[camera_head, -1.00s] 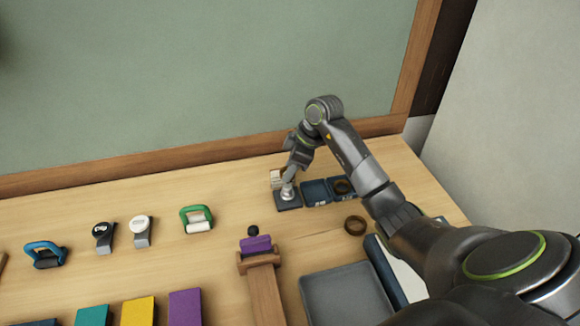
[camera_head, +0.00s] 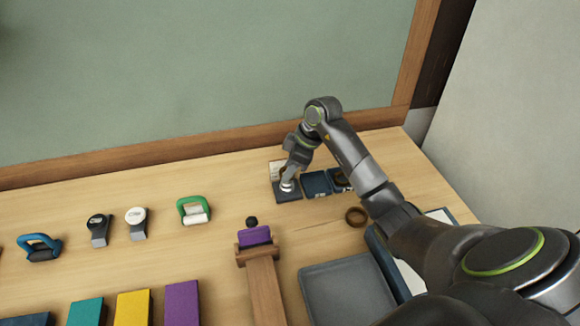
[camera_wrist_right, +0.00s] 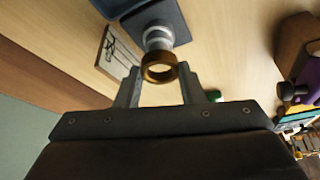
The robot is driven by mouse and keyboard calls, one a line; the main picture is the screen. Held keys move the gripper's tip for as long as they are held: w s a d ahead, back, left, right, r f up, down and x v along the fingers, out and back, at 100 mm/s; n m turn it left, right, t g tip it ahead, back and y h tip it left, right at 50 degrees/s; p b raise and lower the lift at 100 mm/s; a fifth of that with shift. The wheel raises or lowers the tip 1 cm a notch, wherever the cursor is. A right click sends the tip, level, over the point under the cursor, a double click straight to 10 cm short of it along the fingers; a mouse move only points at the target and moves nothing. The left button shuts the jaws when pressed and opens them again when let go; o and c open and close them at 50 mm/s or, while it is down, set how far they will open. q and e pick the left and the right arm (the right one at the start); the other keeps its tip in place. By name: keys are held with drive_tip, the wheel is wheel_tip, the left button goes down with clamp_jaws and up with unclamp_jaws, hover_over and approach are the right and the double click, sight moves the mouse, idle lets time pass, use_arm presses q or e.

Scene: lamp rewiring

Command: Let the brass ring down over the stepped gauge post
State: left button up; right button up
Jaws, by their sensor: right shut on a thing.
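The brass ring (camera_wrist_right: 160,68) sits between the fingertips of my right gripper (camera_wrist_right: 160,84), which is shut on it. The pale stepped gauge post (camera_wrist_right: 157,38) stands on a dark square base (camera_wrist_right: 170,14), just beyond the ring in the right wrist view. The ring overlaps the post's near end there; I cannot tell whether it is around the post or only above it. In the head view my right gripper (camera_head: 288,176) is over the post's base (camera_head: 289,197) and hides the ring. My left gripper is not in view.
Small blue trays (camera_head: 316,183) stand right of the base, one holding a dark ring. Another brass ring (camera_head: 356,216) lies loose on the table. A grey tray (camera_head: 345,290) and a purple block on a wooden stand (camera_head: 263,285) are nearer. A printed card (camera_wrist_right: 118,53) lies beside the base.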

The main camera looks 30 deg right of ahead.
drive_tip(key=shift+p, duration=0.65)
idle(0.8)
drive_tip(key=shift+f, duration=0.75)
idle(1.5)
drive_tip(key=o, duration=1.5)
drive_tip(key=shift+r, duration=0.15)
wheel_tip(320, 180, up, 8)
drive_tip(key=p, duration=0.7)
drive_tip(key=shift+p, duration=0.35)
drive_tip(key=shift+f, duration=0.2)
